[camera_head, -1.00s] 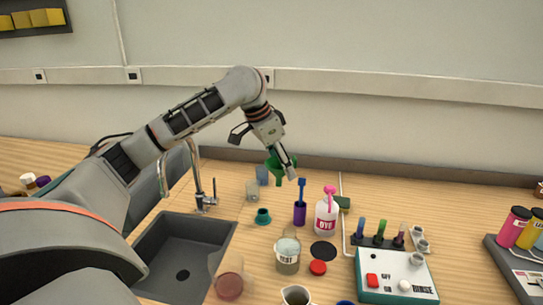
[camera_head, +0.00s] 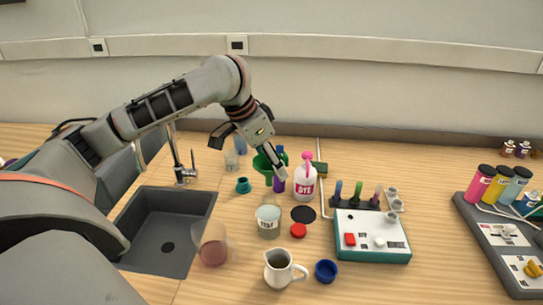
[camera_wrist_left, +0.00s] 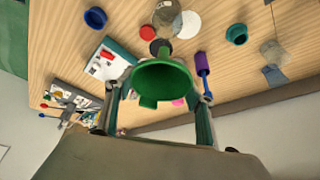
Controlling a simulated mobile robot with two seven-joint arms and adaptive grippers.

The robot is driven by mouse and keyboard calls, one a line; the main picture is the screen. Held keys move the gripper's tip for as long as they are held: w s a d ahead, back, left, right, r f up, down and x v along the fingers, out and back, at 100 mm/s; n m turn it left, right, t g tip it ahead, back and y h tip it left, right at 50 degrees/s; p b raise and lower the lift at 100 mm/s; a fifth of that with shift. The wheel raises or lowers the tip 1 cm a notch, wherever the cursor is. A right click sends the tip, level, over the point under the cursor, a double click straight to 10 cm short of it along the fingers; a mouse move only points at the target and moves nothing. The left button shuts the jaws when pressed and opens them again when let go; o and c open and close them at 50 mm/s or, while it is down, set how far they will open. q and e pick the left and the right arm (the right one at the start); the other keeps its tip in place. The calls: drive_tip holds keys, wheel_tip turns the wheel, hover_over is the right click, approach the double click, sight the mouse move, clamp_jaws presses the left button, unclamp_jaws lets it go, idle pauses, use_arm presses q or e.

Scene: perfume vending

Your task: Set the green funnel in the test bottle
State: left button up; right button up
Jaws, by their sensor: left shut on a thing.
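My left gripper (camera_head: 271,166) is shut on the green funnel (camera_head: 263,165) and holds it in the air above the back of the counter, near the dye bottle. In the left wrist view the funnel (camera_wrist_left: 163,82) sits between the two fingers, its wide green rim toward the camera. The test bottle (camera_head: 268,221) is a clear jar with a white label, standing upright on the counter. In the head view it is nearer the camera than the funnel, and the two are apart. My right gripper is not in view.
A white dye bottle with a pink top (camera_head: 305,183) stands right of the funnel. A black disc (camera_head: 303,214), a red cap (camera_head: 298,230), a white jug (camera_head: 281,268) and a blue cap (camera_head: 326,270) surround the test bottle. The sink (camera_head: 170,235) is left, a teal-edged device (camera_head: 372,238) right.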

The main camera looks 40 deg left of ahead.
sight(255, 167)
use_arm(q)
drive_tip(key=shift+f, duration=3.65)
drive_tip(key=o, duration=1)
drive_tip(key=v, duration=1.1)
drive_tip(key=shift+r, duration=0.1)
drive_tip(key=shift+s+a+r, duration=0.1)
drive_tip(key=shift+s+r, duration=0.05)
drive_tip(key=shift+r, duration=0.25)
